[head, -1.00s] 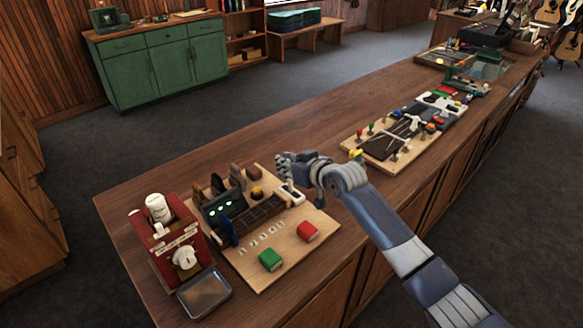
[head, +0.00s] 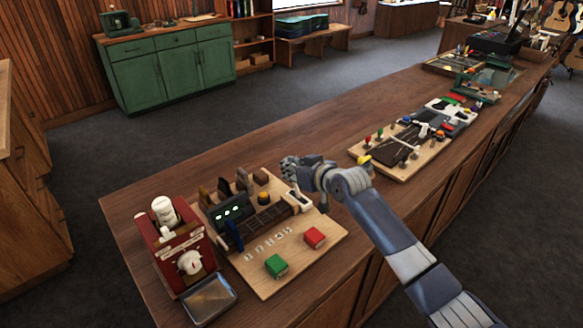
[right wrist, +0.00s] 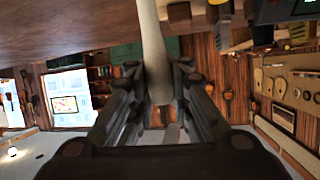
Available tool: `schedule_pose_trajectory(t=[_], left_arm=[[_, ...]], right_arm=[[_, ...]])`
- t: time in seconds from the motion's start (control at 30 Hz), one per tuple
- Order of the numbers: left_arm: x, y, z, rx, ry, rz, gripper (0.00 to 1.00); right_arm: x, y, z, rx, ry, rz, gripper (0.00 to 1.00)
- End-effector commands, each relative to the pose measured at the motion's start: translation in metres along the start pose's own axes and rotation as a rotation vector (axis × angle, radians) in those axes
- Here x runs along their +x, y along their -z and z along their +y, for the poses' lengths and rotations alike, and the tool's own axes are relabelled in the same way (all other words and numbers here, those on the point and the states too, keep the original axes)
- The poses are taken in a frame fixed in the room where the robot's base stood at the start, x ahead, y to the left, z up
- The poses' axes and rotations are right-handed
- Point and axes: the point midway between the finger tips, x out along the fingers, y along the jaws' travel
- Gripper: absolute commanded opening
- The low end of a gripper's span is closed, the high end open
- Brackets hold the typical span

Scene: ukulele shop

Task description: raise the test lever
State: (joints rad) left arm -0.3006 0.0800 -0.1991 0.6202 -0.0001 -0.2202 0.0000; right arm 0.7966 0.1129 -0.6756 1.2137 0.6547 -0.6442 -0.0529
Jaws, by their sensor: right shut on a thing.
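A pale, rounded rod, which looks like the test lever (right wrist: 153,45), stands between my right gripper's fingers (right wrist: 160,95) in the right wrist view. The fingers are shut on it. In the head view my right gripper (head: 296,170) is at the far right corner of a wooden board, just above a white fitting (head: 299,201). The gripper hides most of the lever there, so I cannot tell its exact angle. My left gripper is not in view.
A red box (head: 172,247) with a white knob and a metal tray (head: 209,299) are at left. A second board (head: 400,150) lies farther along the counter.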

Motion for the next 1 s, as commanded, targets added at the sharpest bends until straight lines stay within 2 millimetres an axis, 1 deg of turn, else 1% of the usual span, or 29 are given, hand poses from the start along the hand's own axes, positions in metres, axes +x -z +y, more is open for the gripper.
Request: schedule_pose_trajectory(t=[0.03,1.0], left_arm=[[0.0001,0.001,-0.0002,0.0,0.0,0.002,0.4],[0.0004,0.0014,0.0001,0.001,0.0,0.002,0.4]], right_arm=[[0.001,-0.0015,-0.0046,0.007,0.008,-0.002,0.0],[0.0018,-0.007,-0.005,0.008,0.009,-0.013,0.0]])
